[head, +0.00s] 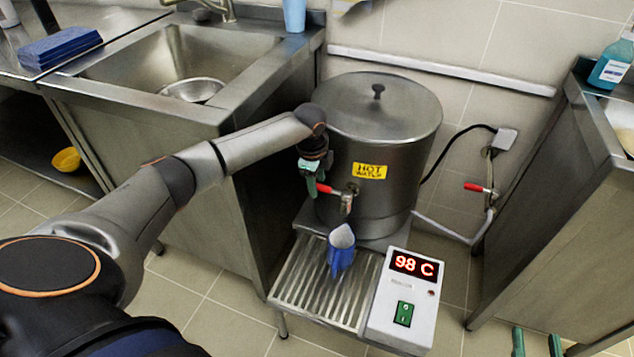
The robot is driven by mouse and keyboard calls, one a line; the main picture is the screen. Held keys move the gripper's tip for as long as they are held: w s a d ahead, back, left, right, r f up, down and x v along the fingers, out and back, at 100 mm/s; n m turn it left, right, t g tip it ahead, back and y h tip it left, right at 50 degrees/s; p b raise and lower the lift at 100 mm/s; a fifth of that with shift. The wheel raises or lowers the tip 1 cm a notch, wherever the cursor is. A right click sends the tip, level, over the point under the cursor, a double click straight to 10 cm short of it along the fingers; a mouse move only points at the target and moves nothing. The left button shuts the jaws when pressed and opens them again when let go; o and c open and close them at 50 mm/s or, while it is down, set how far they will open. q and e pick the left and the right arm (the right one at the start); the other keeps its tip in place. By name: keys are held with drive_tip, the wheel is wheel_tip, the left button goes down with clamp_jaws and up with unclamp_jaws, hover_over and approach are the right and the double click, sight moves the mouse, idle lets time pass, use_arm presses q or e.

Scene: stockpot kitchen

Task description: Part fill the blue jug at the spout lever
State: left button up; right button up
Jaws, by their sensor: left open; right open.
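The blue jug (342,260) stands on the slatted metal drip tray below the spout (346,203) of the steel hot water urn (378,145). Its pale inside shows at the top, but I cannot make out a water level or a stream. The red spout lever (327,188) points left from the tap. My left gripper (313,186) is open at the lever's left end; I cannot tell whether it touches the lever. My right gripper (537,344) is open and empty at the bottom right edge, with only its green fingertips showing.
A control box (402,300) reading 98 C sits right of the drip tray (305,285). A sink (180,60) holding a metal bowl (192,90) is at the left. A steel counter (560,200) stands at the right. A wall pipe with a red-handled valve (478,188) is behind.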

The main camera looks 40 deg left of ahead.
use_arm(q)
clamp_jaws()
idle(0.5)
idle(1.0)
